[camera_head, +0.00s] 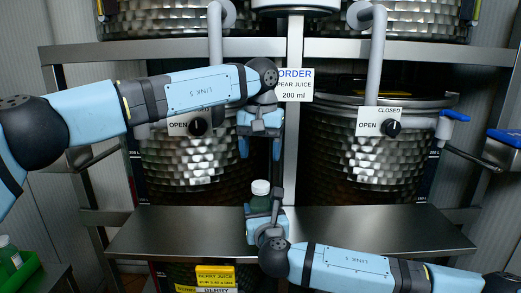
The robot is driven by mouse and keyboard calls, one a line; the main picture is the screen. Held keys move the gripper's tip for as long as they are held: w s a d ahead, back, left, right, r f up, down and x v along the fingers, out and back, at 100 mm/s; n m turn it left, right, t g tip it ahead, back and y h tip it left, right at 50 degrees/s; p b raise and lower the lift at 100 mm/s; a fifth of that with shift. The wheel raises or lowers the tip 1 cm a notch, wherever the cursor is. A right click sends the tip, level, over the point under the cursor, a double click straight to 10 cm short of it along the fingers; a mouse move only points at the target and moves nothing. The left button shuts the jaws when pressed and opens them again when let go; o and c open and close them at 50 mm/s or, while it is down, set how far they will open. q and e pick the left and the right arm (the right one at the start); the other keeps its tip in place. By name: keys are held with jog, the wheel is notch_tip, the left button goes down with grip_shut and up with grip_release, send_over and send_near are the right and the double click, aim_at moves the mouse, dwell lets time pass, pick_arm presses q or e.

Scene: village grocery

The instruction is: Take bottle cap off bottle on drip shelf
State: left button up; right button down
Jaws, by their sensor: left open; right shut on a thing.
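A green bottle (260,203) with a white bottle cap (261,187) stands upright at the middle of the metal drip shelf (170,232). The cap is on the bottle. My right gripper (262,216) is shut on the bottle from the front and hides its lower part, so I cannot tell whether its base touches the shelf. My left gripper (260,154) is open and points down, above the cap and apart from it, with nothing between its fingers.
Two hammered metal tanks stand behind the shelf, one at left (190,165) and one at right (365,165). An order sign (295,85) reads pear juice, 200 ml. A green crate (20,270) with bottles is at the lower left. The shelf's right part is clear.

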aim_at(260, 184)
pick_arm(q)
jog(key=shift+m, duration=0.8)
jog(key=shift+f, duration=0.2)
notch_tip(260, 184, down, 8)
jog(key=shift+r, duration=0.2)
